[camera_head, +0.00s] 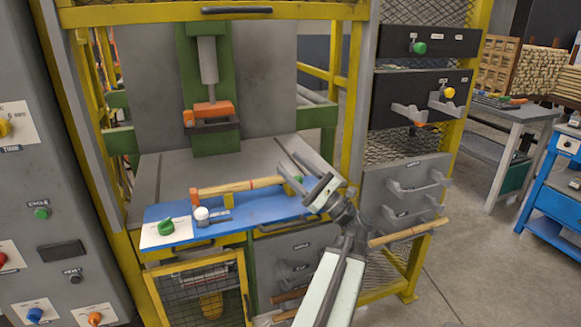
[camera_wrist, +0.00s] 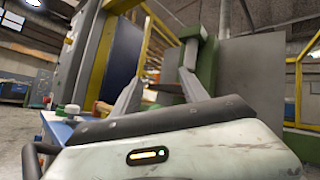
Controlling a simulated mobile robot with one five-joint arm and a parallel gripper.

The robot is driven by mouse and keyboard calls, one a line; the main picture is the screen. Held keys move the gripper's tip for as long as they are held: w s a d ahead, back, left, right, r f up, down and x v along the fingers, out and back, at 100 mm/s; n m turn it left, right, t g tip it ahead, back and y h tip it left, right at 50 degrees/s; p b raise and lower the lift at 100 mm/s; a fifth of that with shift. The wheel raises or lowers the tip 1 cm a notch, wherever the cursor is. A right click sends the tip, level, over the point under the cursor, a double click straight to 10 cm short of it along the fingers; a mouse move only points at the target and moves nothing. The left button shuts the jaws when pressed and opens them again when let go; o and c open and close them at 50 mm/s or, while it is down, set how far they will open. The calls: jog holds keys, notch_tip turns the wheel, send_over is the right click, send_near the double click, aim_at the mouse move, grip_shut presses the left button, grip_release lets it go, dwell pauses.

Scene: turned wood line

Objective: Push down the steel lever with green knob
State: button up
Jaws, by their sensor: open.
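A green knob (camera_head: 419,47) with a short grey stem sits on the upper black panel (camera_head: 460,42) at the upper right. Another small green knob (camera_head: 298,180) shows at the right end of the blue bench top, partly hidden by my gripper; its lever cannot be made out. My gripper (camera_head: 288,160) is open and empty, above the right end of the bench, close to this second knob in the picture. The first knob is up and right of it, apart. In the wrist view, my two fingers (camera_wrist: 160,85) stand apart with nothing between them.
A yellow knob (camera_head: 449,93) and grey brackets project from panels at right. A yellow post (camera_head: 350,90) stands behind my gripper.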

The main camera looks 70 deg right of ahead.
jog(key=s+a, duration=0.1)
jog(key=s, duration=1.2)
jog(key=shift+a+f, duration=0.15)
jog(key=shift+f, duration=0.3)
